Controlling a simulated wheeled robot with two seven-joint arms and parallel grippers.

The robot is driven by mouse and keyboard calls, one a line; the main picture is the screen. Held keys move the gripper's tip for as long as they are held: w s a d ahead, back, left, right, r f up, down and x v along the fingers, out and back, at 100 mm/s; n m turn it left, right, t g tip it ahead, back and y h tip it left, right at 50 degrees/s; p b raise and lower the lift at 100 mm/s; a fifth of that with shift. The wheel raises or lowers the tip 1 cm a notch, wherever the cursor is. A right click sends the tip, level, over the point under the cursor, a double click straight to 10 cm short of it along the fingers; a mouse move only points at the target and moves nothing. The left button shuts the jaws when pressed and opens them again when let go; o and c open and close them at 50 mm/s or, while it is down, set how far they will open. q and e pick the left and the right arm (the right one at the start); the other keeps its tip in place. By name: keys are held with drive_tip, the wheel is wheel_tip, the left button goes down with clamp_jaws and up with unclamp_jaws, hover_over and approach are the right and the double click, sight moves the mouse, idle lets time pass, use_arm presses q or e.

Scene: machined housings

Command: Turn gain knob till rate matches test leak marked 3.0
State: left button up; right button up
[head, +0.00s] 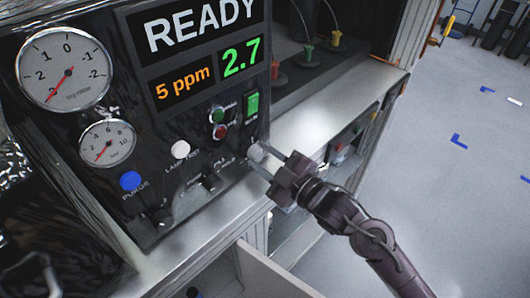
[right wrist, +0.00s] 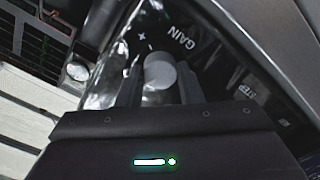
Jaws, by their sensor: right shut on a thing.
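The gain knob (right wrist: 159,70) is a pale round knob under the label GAIN in the right wrist view. In the head view the knob (head: 255,153) sits at the lower right of the black panel. My right gripper (head: 262,163) is shut on it, with one finger on each side; in the right wrist view the fingers (right wrist: 158,86) flank it. The rate display (head: 242,58) reads 2.7 in green. Beside it an orange display (head: 184,82) reads 5 ppm, and above them the screen (head: 200,25) says READY. No 3.0 marking is legible. My left gripper is not in view.
Two dials, a large gauge (head: 66,70) and a small gauge (head: 107,143), are on the panel's left. A blue button (head: 130,181), white button (head: 180,149) and green switch (head: 252,104) are near the knob. Colored fittings (head: 308,46) stand behind.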

drive_tip(key=m+p, duration=0.3)
drive_tip(key=m, duration=0.2)
idle(0.5)
drive_tip(key=o, duration=1)
drive_tip(key=shift+s+d+f, duration=0.2)
drive_tip(key=shift+s+d, duration=0.15)
drive_tip(key=shift+d, duration=0.05)
drive_tip(key=b+v, duration=0.1)
drive_tip(key=v, duration=0.2)
drive_tip(key=b+v, duration=0.1)
drive_tip(key=v, duration=0.2)
drive_tip(key=shift+s+d+r, duration=0.25)
drive_tip(key=shift+s, duration=0.1)
